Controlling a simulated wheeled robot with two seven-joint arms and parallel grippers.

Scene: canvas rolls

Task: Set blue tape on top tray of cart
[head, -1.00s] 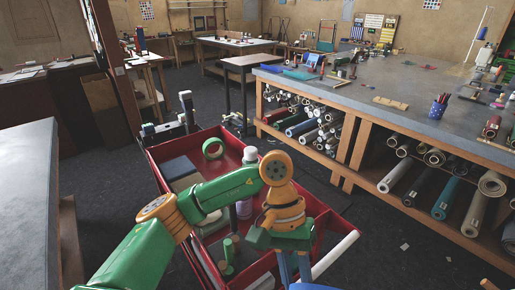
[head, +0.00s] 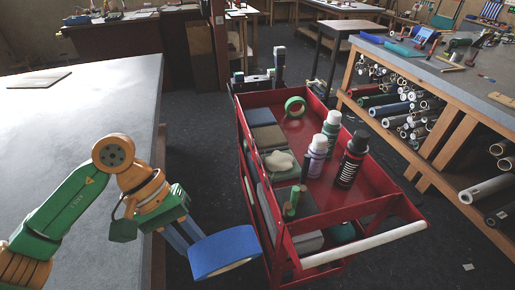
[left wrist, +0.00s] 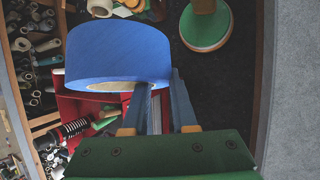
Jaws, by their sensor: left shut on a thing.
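The blue tape (head: 222,252) is a wide roll, held in the air at the near left of the red cart. My left gripper (head: 190,236) is shut on its edge. In the left wrist view, the blue tape (left wrist: 118,48) sits at the fingertips (left wrist: 158,86), its hollow core partly showing below. The cart's red top tray (head: 385,198) is to the right of the tape and holds several items. The tape appears apart from the cart in the head view. My right gripper is not in view.
On the tray are a green tape roll (head: 294,107), bottles including a black one (head: 352,160), and grey and green blocks on the left. A grey table (head: 90,130) lies left. A workbench with canvas rolls (head: 400,112) stands right. Bare tray floor shows at front right.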

